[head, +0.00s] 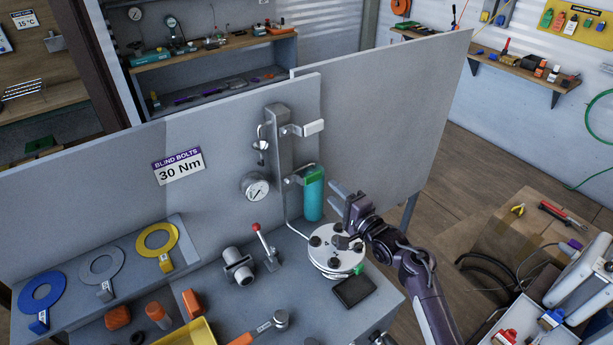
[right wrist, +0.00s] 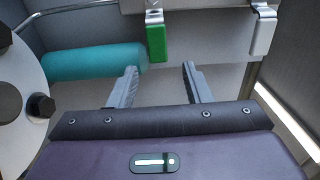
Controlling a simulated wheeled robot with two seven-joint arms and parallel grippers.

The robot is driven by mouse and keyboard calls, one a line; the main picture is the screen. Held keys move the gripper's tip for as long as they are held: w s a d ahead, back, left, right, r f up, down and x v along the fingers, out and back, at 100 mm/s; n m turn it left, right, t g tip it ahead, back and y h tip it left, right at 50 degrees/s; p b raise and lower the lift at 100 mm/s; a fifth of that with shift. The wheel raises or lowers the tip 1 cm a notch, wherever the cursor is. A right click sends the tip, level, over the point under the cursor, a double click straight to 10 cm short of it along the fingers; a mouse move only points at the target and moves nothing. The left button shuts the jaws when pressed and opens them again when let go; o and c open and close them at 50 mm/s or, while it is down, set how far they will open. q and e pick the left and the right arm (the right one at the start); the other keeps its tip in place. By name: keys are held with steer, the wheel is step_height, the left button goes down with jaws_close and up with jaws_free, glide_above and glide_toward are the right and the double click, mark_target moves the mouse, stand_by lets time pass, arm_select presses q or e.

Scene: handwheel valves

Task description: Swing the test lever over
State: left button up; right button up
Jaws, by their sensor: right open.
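A short lever with a red knob (head: 256,228) stands tilted on the bench beside a metal fitting; I cannot tell if it is the test lever. A grey post (head: 283,140) on the panel carries an upper pale arm (head: 312,127) and a lower arm with a green end. In the right wrist view, the green end (right wrist: 156,40) and the pale arm (right wrist: 263,32) hang from a metal bar. My right gripper (head: 340,196) is open and empty, right of the teal cylinder (head: 313,198). Its fingers (right wrist: 158,70) point toward the panel, apart from both arms. My left gripper is not in view.
A round bolted flange (head: 337,248) stands below my right gripper, with a dark pad (head: 353,292) in front. A gauge (head: 256,187) hangs left of the post. Coloured rings (head: 157,241) and a yellow tray (head: 190,334) lie left. The panel right of the gripper is bare.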

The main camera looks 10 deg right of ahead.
mark_target(315, 178)
steer(key=b+x, duration=0.1)
steer(key=x, duration=0.1)
steer(key=b+x, duration=0.2)
steer(key=f+b+x, duration=0.1)
steer(key=b+x, duration=0.1)
steer(key=x, duration=0.1)
steer(key=shift+w+a, duration=0.1)
steer(key=shift+w+r+b, duration=0.1)
steer(key=shift+w+b, duration=0.15)
steer(key=shift+b, duration=0.05)
steer(key=shift+r, duration=0.1)
steer(key=shift+w+a+p, duration=0.1)
steer(key=shift+a+p, duration=0.1)
steer(key=shift+p, duration=0.2)
steer(key=c, duration=0.7)
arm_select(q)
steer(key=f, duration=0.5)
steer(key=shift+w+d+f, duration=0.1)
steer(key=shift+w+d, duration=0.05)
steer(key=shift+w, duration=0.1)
arm_select(e)
steer(key=shift+c, duration=0.4)
